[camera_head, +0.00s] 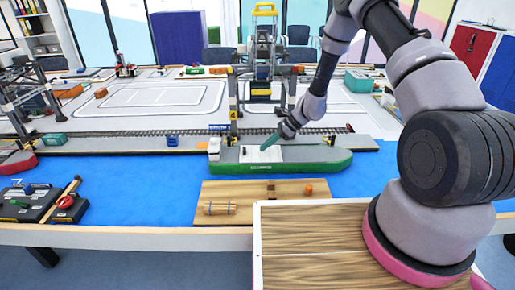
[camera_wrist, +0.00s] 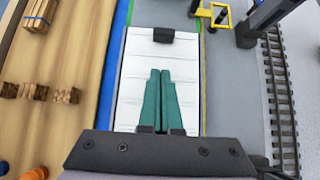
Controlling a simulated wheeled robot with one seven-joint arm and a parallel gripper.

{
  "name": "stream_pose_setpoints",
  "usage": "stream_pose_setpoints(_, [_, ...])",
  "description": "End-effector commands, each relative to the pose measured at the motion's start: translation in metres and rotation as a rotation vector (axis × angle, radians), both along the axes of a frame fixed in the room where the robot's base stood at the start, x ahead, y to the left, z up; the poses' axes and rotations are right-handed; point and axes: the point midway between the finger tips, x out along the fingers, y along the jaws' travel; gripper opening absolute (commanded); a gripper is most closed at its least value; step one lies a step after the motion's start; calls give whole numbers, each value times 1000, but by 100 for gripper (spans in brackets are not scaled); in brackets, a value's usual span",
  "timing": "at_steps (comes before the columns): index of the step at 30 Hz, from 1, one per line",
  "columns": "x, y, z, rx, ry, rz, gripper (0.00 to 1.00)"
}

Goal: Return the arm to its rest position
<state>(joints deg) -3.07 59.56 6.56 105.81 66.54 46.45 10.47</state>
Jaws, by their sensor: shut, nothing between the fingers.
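My arm reaches from the right side of the head view over the blue water surface. My gripper (camera_head: 266,144) is above the white deck (camera_head: 250,156) of a green-hulled ship (camera_head: 290,168). In the wrist view its two teal fingers (camera_wrist: 160,73) lie side by side, shut, with nothing between them. The white deck (camera_wrist: 135,90) shows beneath them. A dark block (camera_wrist: 177,36) is on the deck ahead of the fingertips. I cannot tell the exact height of the fingertips over the deck.
A wooden board (camera_head: 245,191) with a bundle (camera_head: 219,208), small brown pieces and an orange item (camera_head: 308,189) lies in front of the ship. Behind the ship run rails (camera_wrist: 279,95) and a tall gantry crane (camera_head: 264,55). A black tray (camera_head: 35,203) is at left.

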Motion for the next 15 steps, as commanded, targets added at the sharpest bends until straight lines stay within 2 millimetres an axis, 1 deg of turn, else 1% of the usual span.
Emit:
stream_pose_setpoints(1, [2, -9, 13, 1, -6, -2, 0])
stream_pose_setpoints(6, [2, -35, 39, 1, -6, -1, 0])
stream_pose_setpoints(9, [1, -48, 51, 0, -4, -1, 0])
stream_pose_setpoints(15, [1, -60, 65, -1, -8, 4, 0])
